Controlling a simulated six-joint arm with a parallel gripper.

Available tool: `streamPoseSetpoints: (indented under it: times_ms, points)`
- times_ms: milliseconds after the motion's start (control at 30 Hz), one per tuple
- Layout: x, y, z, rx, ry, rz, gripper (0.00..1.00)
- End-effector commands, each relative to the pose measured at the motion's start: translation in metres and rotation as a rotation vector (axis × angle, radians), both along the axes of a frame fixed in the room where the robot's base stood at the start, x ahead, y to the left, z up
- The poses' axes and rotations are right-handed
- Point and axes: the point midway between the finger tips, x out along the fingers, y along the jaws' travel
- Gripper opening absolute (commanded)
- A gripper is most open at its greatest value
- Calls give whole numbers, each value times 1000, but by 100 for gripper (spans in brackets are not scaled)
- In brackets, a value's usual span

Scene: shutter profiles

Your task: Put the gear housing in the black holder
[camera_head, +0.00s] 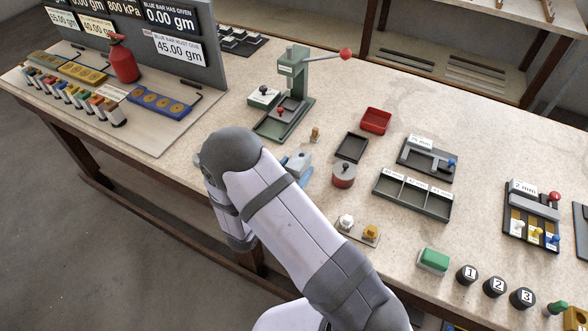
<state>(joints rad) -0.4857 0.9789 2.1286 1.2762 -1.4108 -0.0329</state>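I cannot tell for sure which piece is the gear housing. A round red-topped part with a small dark knob (343,174) stands on the bench right of my arm. A small tan-brown piece (315,134) stands further back. A shallow black rectangular tray (352,147) lies behind the round part and may be the black holder; it looks empty. My arm bends over the front edge of the bench and its links hide part of the surface. My gripper's fingers do not show, so I cannot see whether they hold anything.
A blue fixture (298,164) sits partly behind my arm. A green press (290,95) with a red-knobbed lever stands at the back. A red tray (376,121), a compartmented dark tray (412,196) and a green button (433,260) lie to the right.

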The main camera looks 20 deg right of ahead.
Motion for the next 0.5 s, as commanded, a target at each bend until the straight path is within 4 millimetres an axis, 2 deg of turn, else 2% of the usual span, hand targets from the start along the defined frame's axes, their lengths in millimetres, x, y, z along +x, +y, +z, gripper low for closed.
streamPoseSetpoints:
  times_ms: [300,500]
  points:
    - [0,0,1,0,0,0,55]
    - [-8,11,2,1,-1,4,55]
